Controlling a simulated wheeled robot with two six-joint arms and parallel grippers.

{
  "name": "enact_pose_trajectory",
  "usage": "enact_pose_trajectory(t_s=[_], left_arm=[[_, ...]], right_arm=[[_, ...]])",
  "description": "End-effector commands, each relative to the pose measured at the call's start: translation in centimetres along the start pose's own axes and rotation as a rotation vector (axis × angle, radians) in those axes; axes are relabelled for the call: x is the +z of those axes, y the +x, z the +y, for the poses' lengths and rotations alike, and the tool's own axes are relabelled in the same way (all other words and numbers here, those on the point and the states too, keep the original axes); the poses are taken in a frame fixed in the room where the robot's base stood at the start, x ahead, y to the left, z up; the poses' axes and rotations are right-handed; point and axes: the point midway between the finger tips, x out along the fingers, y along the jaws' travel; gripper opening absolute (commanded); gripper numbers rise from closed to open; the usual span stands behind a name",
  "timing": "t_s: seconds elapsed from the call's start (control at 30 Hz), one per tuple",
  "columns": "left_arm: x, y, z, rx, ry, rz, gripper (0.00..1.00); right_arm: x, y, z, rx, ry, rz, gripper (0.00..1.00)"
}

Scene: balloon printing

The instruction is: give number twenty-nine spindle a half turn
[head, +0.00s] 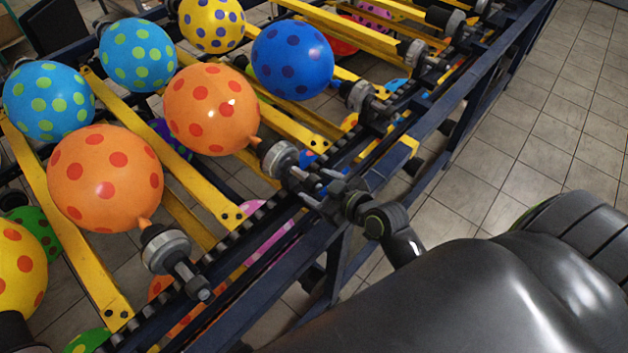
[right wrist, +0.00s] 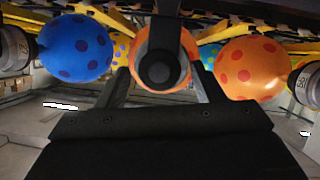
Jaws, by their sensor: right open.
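My right gripper (head: 314,187) is open at the outer end of a grey spindle (head: 280,160) on the near rail. This spindle carries an orange balloon with red dots (head: 211,109). In the right wrist view the spindle's dark round end (right wrist: 160,67) sits between the two spread fingers (right wrist: 160,85), with the orange balloon behind it. I cannot see whether the fingers touch it. No number is readable on this spindle, so I cannot tell whether it is number twenty-nine. My left gripper is not in view.
A neighbouring spindle (head: 166,250) holds another orange balloon (head: 105,178); one farther along (head: 362,97) is by a blue balloon (head: 292,61). Yellow bars (head: 196,174) and a dark blue frame rail (head: 440,150) surround them. Tiled floor (head: 540,140) is clear at right.

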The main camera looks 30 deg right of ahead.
Motion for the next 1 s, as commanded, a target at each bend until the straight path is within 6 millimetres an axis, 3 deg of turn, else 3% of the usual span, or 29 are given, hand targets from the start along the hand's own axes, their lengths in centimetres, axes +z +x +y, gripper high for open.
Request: enact_pose_trajectory(t_s=[0.2, 0.53, 0.87, 1.0], left_arm=[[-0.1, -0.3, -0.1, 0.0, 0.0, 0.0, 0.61], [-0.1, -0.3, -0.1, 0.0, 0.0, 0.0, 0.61], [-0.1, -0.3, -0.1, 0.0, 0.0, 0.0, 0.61], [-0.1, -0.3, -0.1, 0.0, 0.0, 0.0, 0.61]], right_arm=[[0.0, 1.7, 0.0, 0.0, -0.001, 0.0, 0.61], [0.0, 2.0, 0.0, 0.0, -0.001, 0.0, 0.61], [0.0, 2.0, 0.0, 0.001, 0.0, 0.0, 0.19], [0.0, 2.0, 0.0, 0.0, 0.002, -0.001, 0.16]])
